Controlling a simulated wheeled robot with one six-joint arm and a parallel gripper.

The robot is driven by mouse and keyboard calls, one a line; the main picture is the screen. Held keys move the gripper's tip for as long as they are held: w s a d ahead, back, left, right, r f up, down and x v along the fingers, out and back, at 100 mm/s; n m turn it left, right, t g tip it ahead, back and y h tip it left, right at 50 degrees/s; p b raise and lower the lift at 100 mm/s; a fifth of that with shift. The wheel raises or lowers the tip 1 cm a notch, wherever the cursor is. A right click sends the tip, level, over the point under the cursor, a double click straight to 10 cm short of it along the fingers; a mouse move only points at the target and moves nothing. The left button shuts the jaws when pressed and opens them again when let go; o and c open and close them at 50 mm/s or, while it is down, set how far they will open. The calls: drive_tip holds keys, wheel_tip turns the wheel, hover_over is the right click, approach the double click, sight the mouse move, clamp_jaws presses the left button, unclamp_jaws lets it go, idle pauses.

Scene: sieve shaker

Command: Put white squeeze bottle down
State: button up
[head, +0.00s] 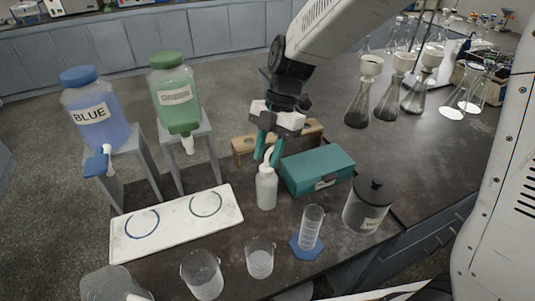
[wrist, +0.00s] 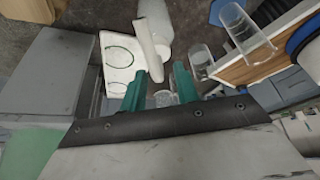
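The white squeeze bottle (head: 266,188) stands upright on the dark bench, left of the teal box. Its bent white spout points up toward my gripper (head: 267,152). The teal fingers are apart, just above the bottle body and around the spout. In the wrist view, the bottle (wrist: 157,22) lies beyond the fingertips. Its white spout reaches toward the gap between the spread fingers of my gripper (wrist: 160,80), and the fingers do not appear to clamp the body.
The teal box (head: 318,170) and wooden rack (head: 243,147) are close by. A white tray (head: 175,224) with two rings lies left. Beakers (head: 202,276), a cylinder (head: 311,228) on a blue base and a grey jar (head: 366,208) stand in front. Flasks (head: 386,106) stand back right.

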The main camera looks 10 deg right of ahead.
drive_tip(key=v, duration=1.1)
drive_tip(key=s+d+m+t+h, duration=0.1)
drive_tip(key=s+d+m+t, duration=0.1)
drive_tip(key=s+d+m, duration=0.7)
drive_tip(key=s+d+r+m+t+h, duration=0.1)
drive_tip(key=s+d+m+t+h, duration=0.1)
drive_tip(key=s+d+m, duration=0.6)
drive_tip(key=shift+s+d+m+t, duration=0.4)
drive_tip(key=shift+s+m, duration=2.55)
drive_tip(key=shift+m, duration=2.15)
drive_tip(key=shift+o, duration=0.3)
